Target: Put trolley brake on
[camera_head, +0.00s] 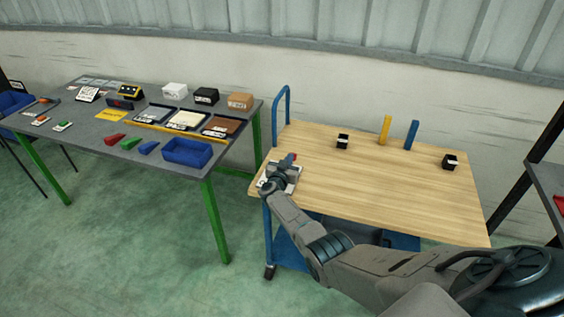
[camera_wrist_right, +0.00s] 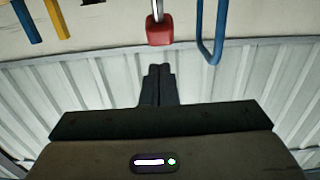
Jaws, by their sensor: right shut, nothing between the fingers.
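The trolley (camera_head: 375,175) has a wooden top on a blue frame. At its left end, a pale plate (camera_head: 293,184) carries the brake lever with a red knob (camera_head: 291,157). In the right wrist view the red knob (camera_wrist_right: 160,30) hangs from a metal rod, beyond my fingertips and apart from them. My right gripper (camera_head: 277,175) is over the plate, beside the lever and partly hiding it. Its fingers (camera_wrist_right: 157,85) are shut and empty. My left gripper is not in view.
The trolley's blue handle (camera_head: 282,92) rises at its left end and also shows in the right wrist view (camera_wrist_right: 208,35). Black blocks, a yellow post (camera_head: 385,129) and a blue post (camera_head: 411,134) stand on the top. A grey table (camera_head: 90,140) with bins and boxes stands left.

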